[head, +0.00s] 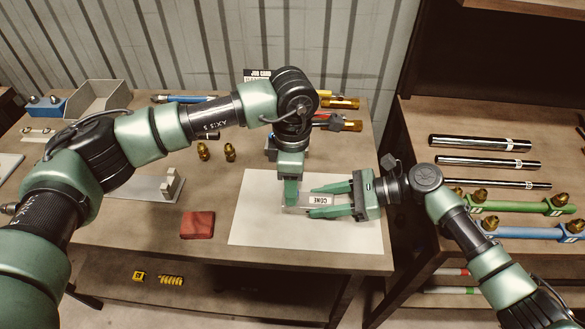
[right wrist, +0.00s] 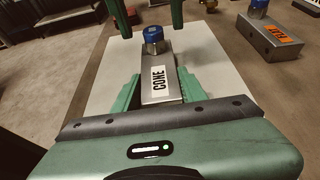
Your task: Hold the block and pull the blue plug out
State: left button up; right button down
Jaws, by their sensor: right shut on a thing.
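The grey metal block labelled CONE (head: 296,199) lies on a white sheet, and it also shows in the right wrist view (right wrist: 158,85). My right gripper (head: 311,200) is shut on the block, one finger along each side. The blue plug (right wrist: 152,35) stands in the block's far end, on a metal hex fitting; in the head view my left gripper hides it. My left gripper (head: 291,195) points down over that end. In the right wrist view its two fingers are spread, one on each side above the plug, with gaps between them and it.
A second grey block (right wrist: 270,42) with an orange label and a blue plug (right wrist: 259,6) stands behind. A red cloth (head: 197,225), brass fittings (head: 203,151) and a grey bin (head: 98,98) are on the table. The white sheet (head: 305,237) is clear in front.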

pick_arm(q)
jog(key=shift+f, duration=0.6)
grip_shut()
dwell(1.3)
